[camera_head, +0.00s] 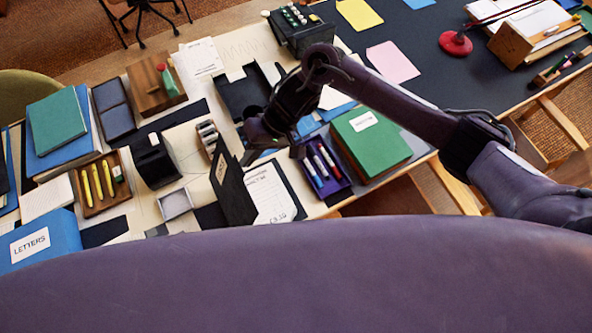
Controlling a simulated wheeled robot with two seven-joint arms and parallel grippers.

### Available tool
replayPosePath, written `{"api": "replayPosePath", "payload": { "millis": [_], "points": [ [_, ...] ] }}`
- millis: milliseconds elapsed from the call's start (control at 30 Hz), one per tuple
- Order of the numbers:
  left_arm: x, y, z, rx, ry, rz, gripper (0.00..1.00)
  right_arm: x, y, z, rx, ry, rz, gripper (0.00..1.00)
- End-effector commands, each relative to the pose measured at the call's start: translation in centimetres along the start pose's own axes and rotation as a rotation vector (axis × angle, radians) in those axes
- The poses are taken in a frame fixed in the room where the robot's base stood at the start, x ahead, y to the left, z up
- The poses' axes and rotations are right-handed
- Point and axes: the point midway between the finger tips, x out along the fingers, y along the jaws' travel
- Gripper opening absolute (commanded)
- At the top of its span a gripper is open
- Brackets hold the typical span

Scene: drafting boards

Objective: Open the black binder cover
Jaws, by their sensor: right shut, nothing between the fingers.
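The black binder (288,185) lies near the table's front edge, with a printed white sheet (268,196) showing inside it. Its black cover (235,198), with a small label, stands raised at a steep tilt on the left side of the sheet. My right gripper (250,155) is shut and empty at the far end of the binder, close to the cover's upper edge. I cannot tell whether it touches the cover. Its fingertips are small and dark and partly hard to make out. My left gripper is not in view.
A purple tray of markers (323,170) and a green book (371,138) sit right of the binder. A small grey open box (175,204), a black block (155,162) and a wooden tray of yellow markers (103,185) stand left. Little free tabletop surrounds the binder.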

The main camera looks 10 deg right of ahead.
Motion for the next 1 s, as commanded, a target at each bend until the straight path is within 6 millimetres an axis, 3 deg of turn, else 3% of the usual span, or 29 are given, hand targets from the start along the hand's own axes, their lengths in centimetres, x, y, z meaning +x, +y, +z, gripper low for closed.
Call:
{"api": "replayPosePath", "payload": {
  "millis": [367,1000],
  "points": [
    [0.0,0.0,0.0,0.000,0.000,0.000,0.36,0.1,-0.3,0.0,-0.001,0.000,0.000,0.00],
    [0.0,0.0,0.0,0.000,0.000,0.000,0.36,1.5,-3.7,0.0,0.000,0.000,-0.001,0.00]
  ]
}}
